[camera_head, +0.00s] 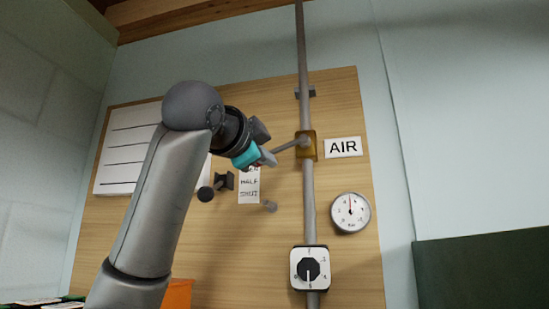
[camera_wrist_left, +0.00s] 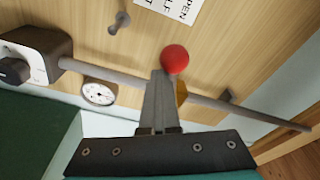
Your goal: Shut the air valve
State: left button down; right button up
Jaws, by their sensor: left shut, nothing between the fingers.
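The air valve is a brass-coloured body (camera_head: 306,145) on a vertical grey pipe (camera_head: 309,195). Its grey lever (camera_head: 288,146) sticks out to the left, nearly level and tipped slightly down. In the left wrist view the brass body (camera_wrist_left: 181,93) is partly hidden behind my fingers. A red ball knob (camera_wrist_left: 175,58) shows just beside the fingertips there; I cannot tell whether they touch. My left gripper (camera_head: 268,158) is at the lever's outer end. Its fingers (camera_wrist_left: 161,76) are shut with nothing between them. My right gripper is not in view.
An AIR label (camera_head: 343,147) and a round gauge (camera_head: 350,212) are right of the pipe. A dial box (camera_head: 309,268) sits lower on it. A paper note (camera_head: 249,185), a dark peg (camera_head: 207,193) and a small grey peg (camera_head: 269,206) are on the wooden board left of the pipe.

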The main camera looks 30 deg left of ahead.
pick_arm(q)
jog(key=m, duration=0.1)
jog(key=a+r+m, duration=0.1)
jog(key=r+m+p, duration=0.1)
jog(key=shift+s+a+r+g, duration=0.25)
jog(key=shift+a+g, duration=0.05)
jog(key=shift+a, duration=0.05)
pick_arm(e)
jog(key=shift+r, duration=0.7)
